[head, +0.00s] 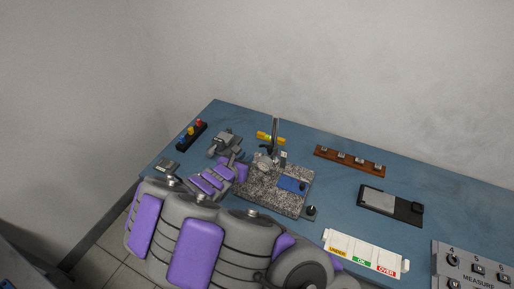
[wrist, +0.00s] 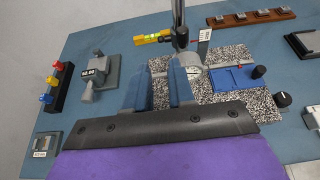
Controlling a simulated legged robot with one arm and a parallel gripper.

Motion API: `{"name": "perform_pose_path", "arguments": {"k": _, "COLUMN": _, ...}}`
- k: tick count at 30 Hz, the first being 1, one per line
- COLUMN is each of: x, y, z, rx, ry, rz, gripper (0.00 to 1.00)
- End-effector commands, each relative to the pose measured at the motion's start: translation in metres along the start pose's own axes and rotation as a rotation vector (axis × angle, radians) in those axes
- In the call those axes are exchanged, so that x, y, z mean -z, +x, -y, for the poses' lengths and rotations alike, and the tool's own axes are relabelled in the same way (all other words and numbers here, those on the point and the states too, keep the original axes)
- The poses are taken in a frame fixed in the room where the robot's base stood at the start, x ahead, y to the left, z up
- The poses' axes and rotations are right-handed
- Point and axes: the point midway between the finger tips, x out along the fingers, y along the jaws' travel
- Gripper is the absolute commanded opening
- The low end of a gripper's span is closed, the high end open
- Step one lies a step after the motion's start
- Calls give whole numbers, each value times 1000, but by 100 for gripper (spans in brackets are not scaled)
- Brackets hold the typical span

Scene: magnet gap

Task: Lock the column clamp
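The upright metal column (head: 276,128) stands at the back of a speckled granite base (head: 256,196). The wrist view shows the column (wrist: 179,14) at top centre. A dark clamp (wrist: 181,40) sits low on the column; its lever position is too small to tell. In the head view the clamp (head: 267,147) is a small dark shape. My gripper (wrist: 161,82) points toward the column foot, with two blue fingers apart and nothing seen between them. The fingers appear short of the clamp, over the left part of the base. In the head view my arm partly hides the base.
A blue plate (head: 292,184) lies on the base. A wooden rack (head: 349,160), a black-and-grey pad (head: 390,205) and a labelled white bin (head: 364,254) stand right.

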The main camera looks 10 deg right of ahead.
Motion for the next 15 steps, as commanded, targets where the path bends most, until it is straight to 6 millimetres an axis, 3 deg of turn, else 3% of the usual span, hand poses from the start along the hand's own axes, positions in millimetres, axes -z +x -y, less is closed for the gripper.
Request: {"name": "perform_pose_path", "arguments": {"k": 15, "x": 3, "y": 89, "z": 1, "rx": 2, "ry": 2, "rz": -5, "gripper": 23}}
